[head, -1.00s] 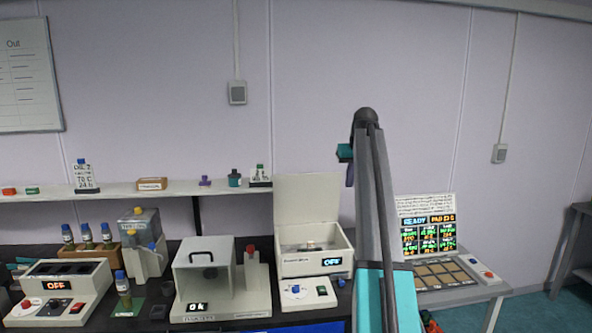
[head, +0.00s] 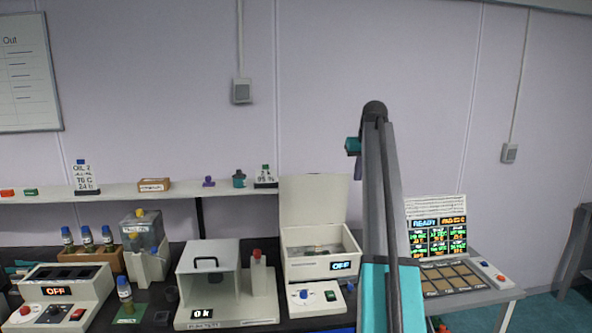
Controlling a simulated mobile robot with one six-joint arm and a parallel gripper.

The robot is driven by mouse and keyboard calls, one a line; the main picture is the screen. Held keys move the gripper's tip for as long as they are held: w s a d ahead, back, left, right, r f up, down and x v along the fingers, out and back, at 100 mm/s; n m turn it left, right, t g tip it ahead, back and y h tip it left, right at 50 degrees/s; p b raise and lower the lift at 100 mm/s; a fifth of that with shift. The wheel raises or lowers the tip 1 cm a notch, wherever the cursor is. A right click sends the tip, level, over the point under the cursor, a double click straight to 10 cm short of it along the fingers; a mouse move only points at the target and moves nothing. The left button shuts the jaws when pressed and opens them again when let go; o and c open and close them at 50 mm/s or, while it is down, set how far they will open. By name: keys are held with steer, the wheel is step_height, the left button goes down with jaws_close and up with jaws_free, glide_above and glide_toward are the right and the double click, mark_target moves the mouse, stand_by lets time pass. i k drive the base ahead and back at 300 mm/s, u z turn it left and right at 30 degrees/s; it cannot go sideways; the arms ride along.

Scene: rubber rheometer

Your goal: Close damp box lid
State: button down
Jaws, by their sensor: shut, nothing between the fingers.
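The damp box appears to be the white box (head: 300,270) on the bench, with an OFF display on its front. Its lid (head: 313,203) stands open, upright at the back edge. A small object lies inside, too small to make out. My arm rises in front, just right of the box.
A control panel (head: 317,298) sits before the box. A clear-fronted chamber (head: 222,283) stands close on its left. A display unit (head: 437,237) with a tray of squares stands at right. The wall space above the lid is clear.

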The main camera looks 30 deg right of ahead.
mark_target(312, 199)
steer(key=i, duration=1.3)
steer(key=z, duration=0.05)
